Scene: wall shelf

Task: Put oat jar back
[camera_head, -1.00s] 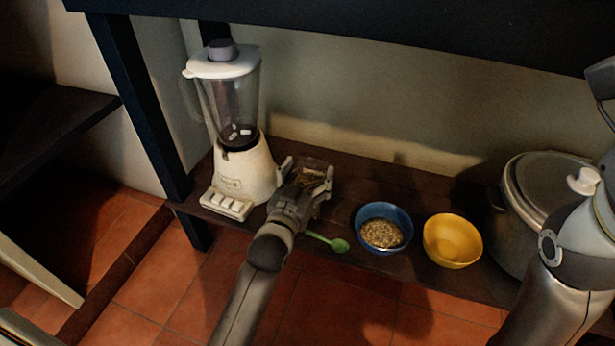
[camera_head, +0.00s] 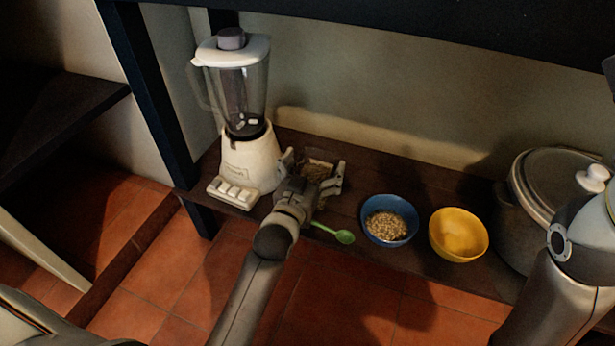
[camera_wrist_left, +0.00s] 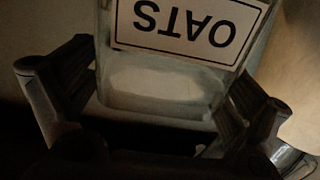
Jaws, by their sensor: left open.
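The oat jar (camera_head: 318,168) is a clear jar standing on the dark wooden shelf, just right of the blender. In the left wrist view its OATS label (camera_wrist_left: 190,28) reads upside down and the clear glass lower part shows below it. My left gripper (camera_head: 314,173) is open, with one finger on either side of the jar; the left wrist view also shows the fingers flanking it. Whether a finger touches the glass is unclear. The gripper hides the jar's near side. My right arm shows at the right edge, but its gripper is out of view.
A white blender (camera_head: 248,160) stands close left of the jar. A green spoon (camera_head: 343,236), a blue bowl of oats (camera_head: 389,203), a yellow bowl (camera_head: 458,236) and a metal pot (camera_head: 530,215) are to the right. A dark upper board (camera_head: 400,30) overhangs the shelf.

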